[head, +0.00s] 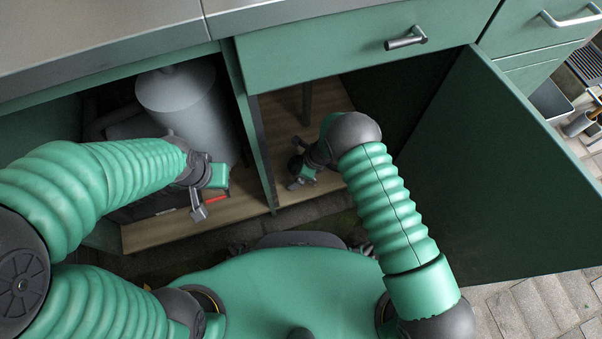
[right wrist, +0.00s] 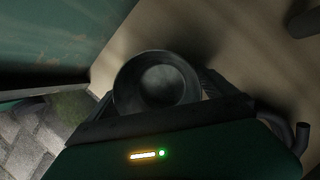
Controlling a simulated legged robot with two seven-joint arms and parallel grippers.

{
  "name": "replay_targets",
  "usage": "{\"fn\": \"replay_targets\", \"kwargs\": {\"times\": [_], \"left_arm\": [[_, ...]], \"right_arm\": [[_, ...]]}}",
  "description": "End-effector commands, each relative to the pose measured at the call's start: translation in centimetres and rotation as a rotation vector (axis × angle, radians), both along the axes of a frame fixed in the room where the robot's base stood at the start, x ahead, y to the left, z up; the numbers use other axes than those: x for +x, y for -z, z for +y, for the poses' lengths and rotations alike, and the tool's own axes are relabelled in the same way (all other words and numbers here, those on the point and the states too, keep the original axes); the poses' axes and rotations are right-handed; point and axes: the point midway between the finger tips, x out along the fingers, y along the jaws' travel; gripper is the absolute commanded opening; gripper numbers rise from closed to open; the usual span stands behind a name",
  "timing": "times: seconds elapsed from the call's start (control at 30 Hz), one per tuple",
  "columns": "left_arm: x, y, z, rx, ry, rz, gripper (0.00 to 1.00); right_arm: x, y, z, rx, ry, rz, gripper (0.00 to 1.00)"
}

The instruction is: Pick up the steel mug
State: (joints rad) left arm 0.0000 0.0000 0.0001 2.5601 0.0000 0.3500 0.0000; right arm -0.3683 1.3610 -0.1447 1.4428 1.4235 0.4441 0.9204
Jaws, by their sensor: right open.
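The steel mug (right wrist: 157,84) shows in the right wrist view as a dark grey round vessel seen from above, on the pale cupboard floor. My right gripper (head: 294,163) is open inside the right cupboard compartment. In the right wrist view, its dark fingers lie on either side of the mug; I cannot tell whether they touch it. In the head view the mug is hard to make out among the dark gripper parts. My left gripper (head: 207,191) is at the front of the left compartment, away from the mug; its jaw opening is unclear.
A grey cylindrical tank (head: 180,95) stands in the left compartment. An upright divider (head: 254,140) separates the compartments. A green door (head: 500,190) hangs open on the right. A closed drawer (head: 350,48) and the counter are above. A pipe (head: 306,103) stands behind my right gripper.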

Motion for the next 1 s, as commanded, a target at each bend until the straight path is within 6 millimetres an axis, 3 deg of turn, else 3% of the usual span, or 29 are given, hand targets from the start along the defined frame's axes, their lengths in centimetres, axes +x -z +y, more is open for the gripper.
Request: {"fn": "replay_targets", "kwargs": {"times": [0.07, 0.57, 0.83, 1.0], "left_arm": [[0.0, -0.1, 0.0, 0.000, 0.000, 0.000, 0.00], [0.0, -0.1, 0.0, 0.000, 0.000, 0.000, 0.00], [0.0, -0.2, 0.0, 0.000, 0.000, 0.000, 0.00], [0.0, -1.5, 0.0, 0.000, 0.000, 0.000, 0.00]], "right_arm": [[0.0, -0.1, 0.0, 0.000, 0.000, 0.000, 0.91], [0.0, -0.1, 0.0, 0.000, -0.001, 0.000, 0.25], [0.0, -0.3, 0.0, 0.000, -0.001, 0.000, 0.23], [0.0, -1.6, 0.0, 0.001, -0.001, -0.001, 0.23]]}}
